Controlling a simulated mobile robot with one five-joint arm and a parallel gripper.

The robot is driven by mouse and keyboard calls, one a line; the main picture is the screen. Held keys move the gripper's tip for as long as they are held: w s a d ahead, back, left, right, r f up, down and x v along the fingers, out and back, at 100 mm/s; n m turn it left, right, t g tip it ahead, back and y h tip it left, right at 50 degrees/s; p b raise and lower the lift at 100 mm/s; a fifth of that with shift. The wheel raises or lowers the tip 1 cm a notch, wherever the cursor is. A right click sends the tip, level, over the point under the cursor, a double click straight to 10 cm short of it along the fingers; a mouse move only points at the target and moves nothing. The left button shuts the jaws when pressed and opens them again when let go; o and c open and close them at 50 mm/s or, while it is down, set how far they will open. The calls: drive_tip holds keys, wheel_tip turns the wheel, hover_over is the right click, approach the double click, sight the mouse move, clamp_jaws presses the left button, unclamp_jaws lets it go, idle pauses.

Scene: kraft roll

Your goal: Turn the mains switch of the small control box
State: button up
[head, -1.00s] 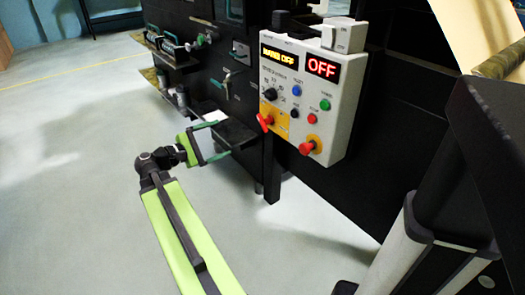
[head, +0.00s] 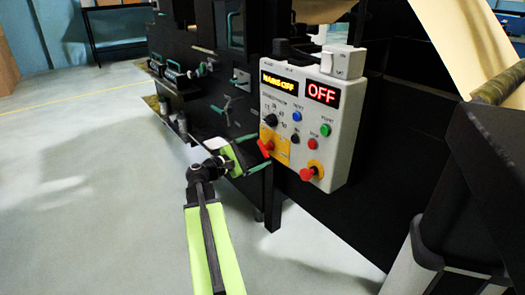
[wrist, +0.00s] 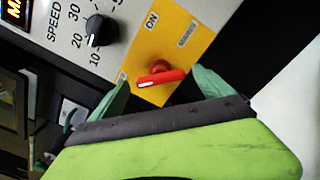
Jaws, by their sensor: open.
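The small control box (head: 312,115) is a light grey panel on the dark machine. Its displays read "MAINS OFF" (head: 278,82) and "OFF" (head: 322,94). The mains switch (head: 265,147) is a red handle on a yellow plate at the box's lower left. In the wrist view the red switch (wrist: 160,77) lies across the plate, below the "ON" label. My gripper (head: 254,153) is open, close to the switch. In the wrist view its teal fingertips (wrist: 159,83) stand on either side of the red handle, with no visible grip; the remaining depth is hard to tell.
A black speed knob (wrist: 101,30) is close beside the yellow plate. A red mushroom button (head: 308,174) on yellow sits at the lower right of the box. Machine levers and shelves (head: 190,75) stand to the left. The floor (head: 90,190) at left is clear.

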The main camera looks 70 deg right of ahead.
sight(266, 148)
drive_tip(key=shift+x, duration=1.3)
